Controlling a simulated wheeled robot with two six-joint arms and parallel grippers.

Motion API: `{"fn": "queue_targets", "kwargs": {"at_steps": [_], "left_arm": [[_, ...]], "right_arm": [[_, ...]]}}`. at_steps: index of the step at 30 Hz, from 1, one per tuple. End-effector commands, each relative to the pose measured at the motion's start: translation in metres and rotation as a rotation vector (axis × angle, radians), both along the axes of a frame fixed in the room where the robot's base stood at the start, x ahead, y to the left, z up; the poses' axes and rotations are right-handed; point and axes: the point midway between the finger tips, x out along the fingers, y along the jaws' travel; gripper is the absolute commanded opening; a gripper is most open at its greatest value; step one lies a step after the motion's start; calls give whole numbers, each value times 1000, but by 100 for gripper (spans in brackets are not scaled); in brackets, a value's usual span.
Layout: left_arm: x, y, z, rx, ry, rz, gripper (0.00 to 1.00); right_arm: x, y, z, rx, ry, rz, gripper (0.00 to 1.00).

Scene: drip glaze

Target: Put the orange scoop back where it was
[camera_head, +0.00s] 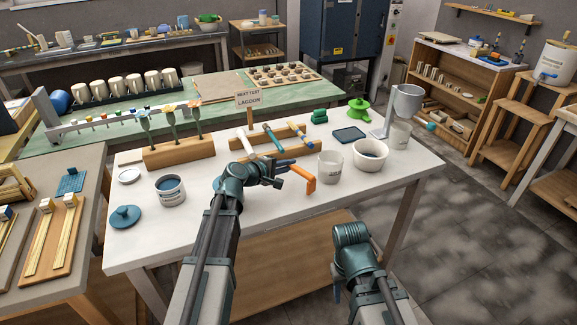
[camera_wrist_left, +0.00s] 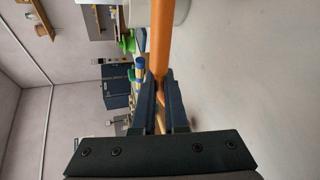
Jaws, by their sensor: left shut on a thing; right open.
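My left gripper (camera_head: 280,172) is shut on the orange scoop (camera_head: 305,177) and holds it over the white table. In the left wrist view the orange scoop (camera_wrist_left: 161,45) runs up from between the fingers (camera_wrist_left: 163,95); its far end is cut off. Behind the gripper is a wooden rack (camera_head: 262,152) with a white-handled tool (camera_head: 245,143), a teal one (camera_head: 273,138) and a blue-and-yellow one (camera_head: 299,133) lying across it. My right gripper (camera_head: 337,284) hangs low in front of the table, open and apart from everything; its fingers are small and partly hidden.
Right of the scoop stand a pale bucket (camera_head: 330,167) and a white bowl (camera_head: 369,155). A glaze tin (camera_head: 171,190) and teal lid (camera_head: 125,216) are at the left. A wooden block with flower-like tools (camera_head: 178,153) and a sign (camera_head: 249,99) stand behind.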

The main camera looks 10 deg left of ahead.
Motion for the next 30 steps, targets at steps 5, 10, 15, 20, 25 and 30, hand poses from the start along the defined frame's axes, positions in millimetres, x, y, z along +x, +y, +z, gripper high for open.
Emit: {"fn": "queue_targets", "kwargs": {"at_steps": [5, 10, 15, 20, 25, 30], "left_arm": [[0, 0, -4, 0, 0, 0, 0], [0, 0, -7, 0, 0, 0, 0], [0, 0, -10, 0, 0, 0, 0], [0, 0, -11, 0, 0, 0, 16], [0, 0, -11, 0, 0, 0, 46], [0, 0, -11, 0, 0, 0, 46]], "right_arm": [[0, 0, -4, 0, 0, 0, 50], [0, 0, -7, 0, 0, 0, 50], [0, 0, -10, 0, 0, 0, 50], [0, 0, -11, 0, 0, 0, 50], [0, 0, -11, 0, 0, 0, 50], [0, 0, -11, 0, 0, 0, 50]]}}
